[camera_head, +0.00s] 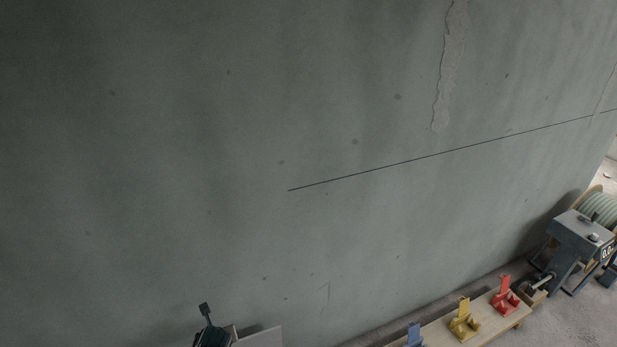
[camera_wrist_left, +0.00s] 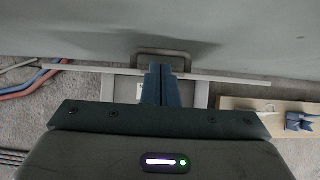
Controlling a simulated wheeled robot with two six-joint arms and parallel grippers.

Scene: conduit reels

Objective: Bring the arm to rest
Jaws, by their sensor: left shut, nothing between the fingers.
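My left gripper (camera_wrist_left: 160,72) shows in the left wrist view, its two dark blue fingers together with nothing between them. I cannot tell whether the fingers touch either.
A wooden board (camera_head: 440,333) carries blue (camera_head: 414,336), yellow (camera_head: 464,319) and red (camera_head: 503,297) holders. A grey machine (camera_head: 580,240) stands by a reel (camera_head: 600,207). Red (camera_wrist_left: 22,91) and blue (camera_wrist_left: 35,77) conduits lie on the floor. A grey wall (camera_head: 220,150) fills most of the head view.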

